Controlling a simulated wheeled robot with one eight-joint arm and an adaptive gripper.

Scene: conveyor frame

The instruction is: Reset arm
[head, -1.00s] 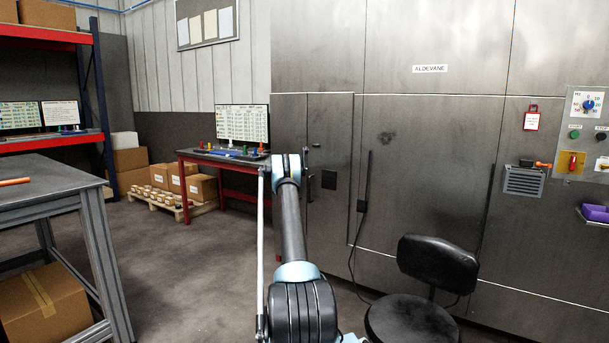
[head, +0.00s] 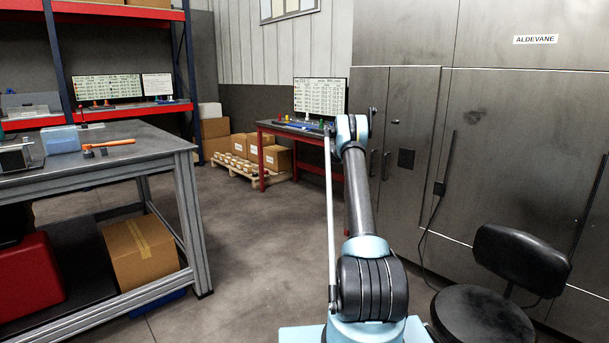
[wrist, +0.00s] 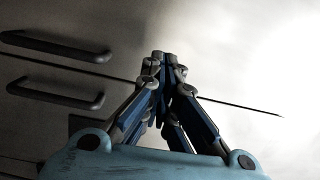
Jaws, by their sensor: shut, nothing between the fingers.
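In the wrist view my gripper (wrist: 163,58) is shut, its fingertips together and empty. Behind it are two dark bar handles (wrist: 60,92) on a grey metal surface, with a bright glare at the right. In the head view my arm (head: 360,205) stands raised in front of my base, bent at a blue-ringed joint at the top. The gripper cannot be made out in the head view.
A grey workbench (head: 180,150) stands at the left, with a blue box (head: 62,139) and an orange-handled tool (head: 110,144) on it. A black chair (head: 520,258) is close at the right, before tall metal cabinets (head: 480,150). Floor (head: 240,260) between bench and arm is clear.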

